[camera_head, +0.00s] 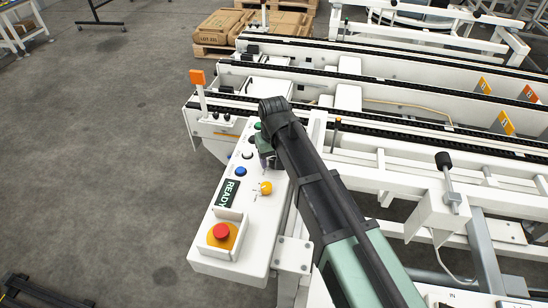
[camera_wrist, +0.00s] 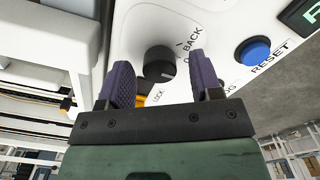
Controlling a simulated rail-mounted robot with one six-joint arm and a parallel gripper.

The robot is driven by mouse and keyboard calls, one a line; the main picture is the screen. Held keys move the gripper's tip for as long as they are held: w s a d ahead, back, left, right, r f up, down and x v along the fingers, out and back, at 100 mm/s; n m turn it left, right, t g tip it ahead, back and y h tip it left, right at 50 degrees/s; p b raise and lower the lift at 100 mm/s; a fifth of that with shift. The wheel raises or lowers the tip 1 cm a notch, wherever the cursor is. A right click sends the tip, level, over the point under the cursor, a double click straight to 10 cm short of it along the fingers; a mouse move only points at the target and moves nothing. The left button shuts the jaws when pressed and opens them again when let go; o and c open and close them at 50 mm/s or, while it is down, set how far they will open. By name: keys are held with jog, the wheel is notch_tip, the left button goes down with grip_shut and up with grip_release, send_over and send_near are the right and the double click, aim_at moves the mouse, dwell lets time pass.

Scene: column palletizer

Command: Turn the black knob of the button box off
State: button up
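The black knob (camera_wrist: 160,60) sits on the white button box panel, with the labels "BACK", "0" and "LOCK" around it. My gripper (camera_wrist: 161,66) has its two purple-grey fingers spread, one on each side of the knob in the wrist view, with visible gaps. I cannot tell how deep the fingertips are relative to the knob or which label it points to. In the head view the white button box (camera_head: 208,255) stands left of my arm. My gripper (camera_head: 267,153) is over its upper right part there and hides the knob.
A blue button (camera_wrist: 255,51) labelled "RESET" is right of my gripper. White conveyor rails (camera_head: 240,70) run behind. Bare floor lies to the left.

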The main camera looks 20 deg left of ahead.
notch_tip(320, 180, up, 11)
jog(key=p, duration=1)
jog(key=shift+p, duration=0.4)
jog(key=shift+f, duration=0.1)
jog(key=s+d+m, duration=0.2)
jog(key=d, duration=1.1)
jog(key=s+d+r+m+p, duration=0.1)
jog(key=s+d+m, duration=0.1)
jog(key=d, duration=1.1)
jog(key=s+d+r+m+p, duration=0.1)
jog(key=d+m, duration=0.3)
jog(key=d, duration=0.9)
jog(key=shift+s+d, duration=0.25)
jog(key=shift+s, duration=0.6)
